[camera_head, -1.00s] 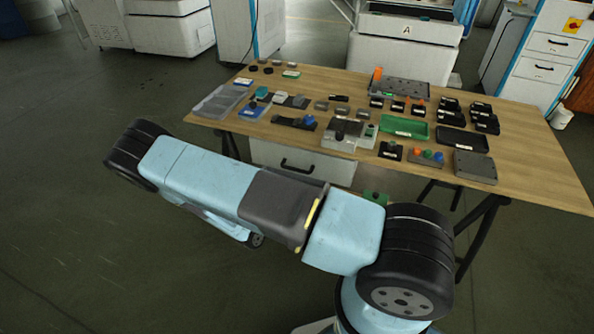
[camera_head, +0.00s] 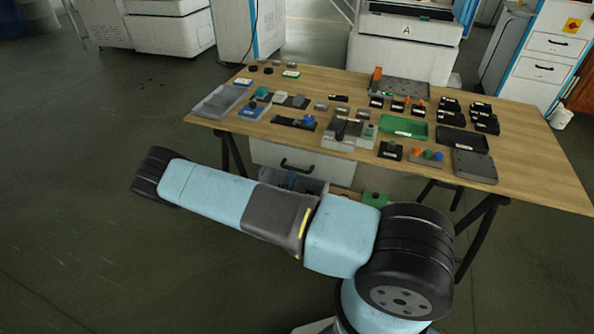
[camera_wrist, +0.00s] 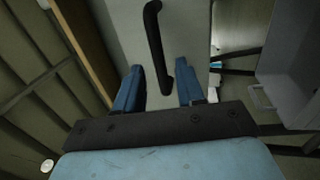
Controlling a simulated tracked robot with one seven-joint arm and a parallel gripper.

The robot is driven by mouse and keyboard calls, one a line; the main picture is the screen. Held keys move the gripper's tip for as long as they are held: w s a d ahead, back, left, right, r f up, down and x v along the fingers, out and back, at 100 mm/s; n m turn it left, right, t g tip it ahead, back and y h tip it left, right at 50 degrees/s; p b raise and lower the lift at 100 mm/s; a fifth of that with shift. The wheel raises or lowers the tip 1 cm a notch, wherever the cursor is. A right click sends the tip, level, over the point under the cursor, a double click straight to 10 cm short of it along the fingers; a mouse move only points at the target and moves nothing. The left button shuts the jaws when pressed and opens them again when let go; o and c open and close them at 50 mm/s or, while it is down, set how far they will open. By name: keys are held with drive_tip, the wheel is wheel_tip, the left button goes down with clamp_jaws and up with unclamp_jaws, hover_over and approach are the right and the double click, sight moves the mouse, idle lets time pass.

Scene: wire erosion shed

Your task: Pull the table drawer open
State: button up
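The drawer is under the wooden table, with a pale front (camera_head: 265,153) that appears closed and a black bar handle (camera_head: 296,165). In the wrist view the handle (camera_wrist: 153,30) runs down the pale front (camera_wrist: 125,25), its lower end reaching into the gap between my fingertips. My gripper (camera_wrist: 160,67) is open, with one blue finger on each side of that end. I cannot tell whether a finger touches it. In the head view my gripper (camera_head: 290,179) shows just below the handle, partly hidden by my arm.
The wooden table (camera_head: 545,165) carries many small parts, a green tray (camera_head: 404,127) and dark blocks. Its dark legs (camera_head: 478,235) stand at the sides. A grey box (camera_wrist: 293,65) is at the right of the wrist view. The floor at left is clear.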

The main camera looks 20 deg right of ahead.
drive_tip(key=shift+x, duration=2.6)
clamp_jaws()
